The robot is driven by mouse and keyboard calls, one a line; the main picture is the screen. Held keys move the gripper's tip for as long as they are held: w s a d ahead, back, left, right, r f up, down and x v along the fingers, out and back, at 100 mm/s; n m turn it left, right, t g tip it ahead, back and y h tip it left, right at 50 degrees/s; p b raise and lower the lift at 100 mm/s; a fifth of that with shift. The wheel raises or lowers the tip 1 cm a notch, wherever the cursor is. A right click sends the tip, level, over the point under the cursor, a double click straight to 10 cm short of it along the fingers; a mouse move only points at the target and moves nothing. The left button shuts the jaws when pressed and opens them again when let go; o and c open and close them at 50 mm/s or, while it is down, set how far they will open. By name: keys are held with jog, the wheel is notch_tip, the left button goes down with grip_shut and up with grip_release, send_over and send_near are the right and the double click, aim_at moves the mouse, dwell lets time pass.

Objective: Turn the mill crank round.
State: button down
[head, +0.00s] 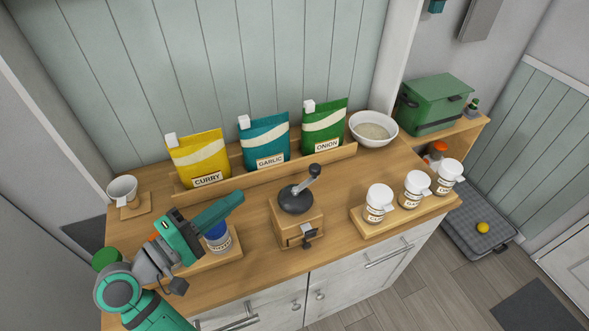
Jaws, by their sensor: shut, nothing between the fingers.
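The mill stands at the middle of the wooden counter, a wooden box (300,226) with a small drawer in front and a dark round top (296,201). My gripper (239,197) is left of the mill, above the counter and apart from the crank in the picture. Its fingers are shut with nothing between them and point right, toward the mill's side.
A blue-lidded jar (219,241) sits on a wooden tray, partly behind my gripper. Curry (198,158), garlic (265,141) and onion (323,127) bags stand in a rack behind. White-lidded jars (379,199) stand at right. A bowl (372,132) is back right; a cup (122,188) is left.

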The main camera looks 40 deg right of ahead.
send_near(296, 183)
jog(key=w+d+r, duration=0.4)
jog(key=w+d, duration=0.1)
jog(key=d, duration=0.3)
jog(key=shift+s+d+f, duration=0.1)
jog(key=shift+s+d, duration=0.55)
jog(key=shift+s, duration=0.35)
jog(key=shift+s+d, duration=0.25)
jog(key=shift+s, duration=0.25)
